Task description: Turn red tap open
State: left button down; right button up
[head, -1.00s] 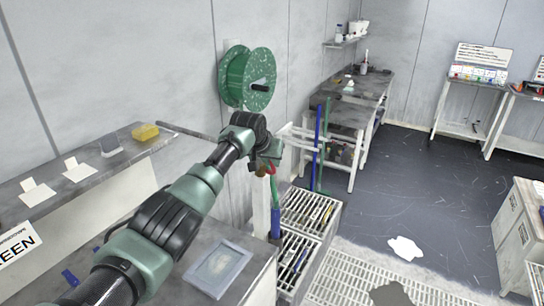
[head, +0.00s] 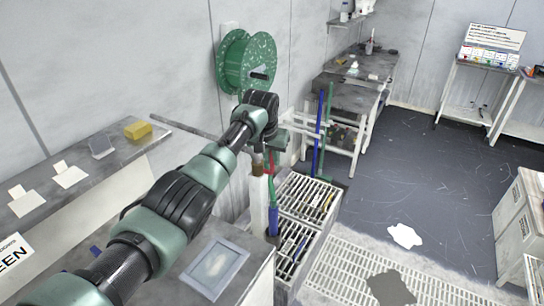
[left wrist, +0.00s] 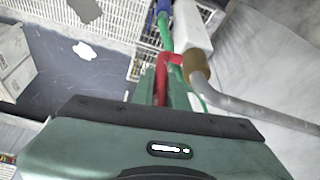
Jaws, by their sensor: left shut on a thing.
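The red tap handle (left wrist: 162,78) shows in the left wrist view as a bent red lever beside a brass-coloured fitting (left wrist: 196,68) on a grey pipe (left wrist: 250,108). In the head view the red handle (head: 270,163) is a small upright strip below my left gripper (head: 272,146), with the brass fitting (head: 257,168) just left of it. My left gripper is shut on the red handle; its green fingers (left wrist: 163,92) lie on both sides of the lever and hide its end. My right gripper is in neither view.
A white post (head: 259,205) stands under the tap, with a blue-ended hose (head: 273,222) beside it. Slatted bins (head: 300,216) are to the right. A green hose reel (head: 246,62) hangs on the wall behind. A framed plate (head: 214,266) lies on the near bench. Open floor (head: 425,165) lies right.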

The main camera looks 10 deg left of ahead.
pick_arm(q)
jog(key=c, duration=1.4)
grip_release()
jog(key=shift+w+f, duration=0.1)
jog(key=b+v, duration=0.3)
jog(key=v, duration=0.4)
jog(key=shift+r, duration=0.35)
jog(key=shift+f, duration=0.1)
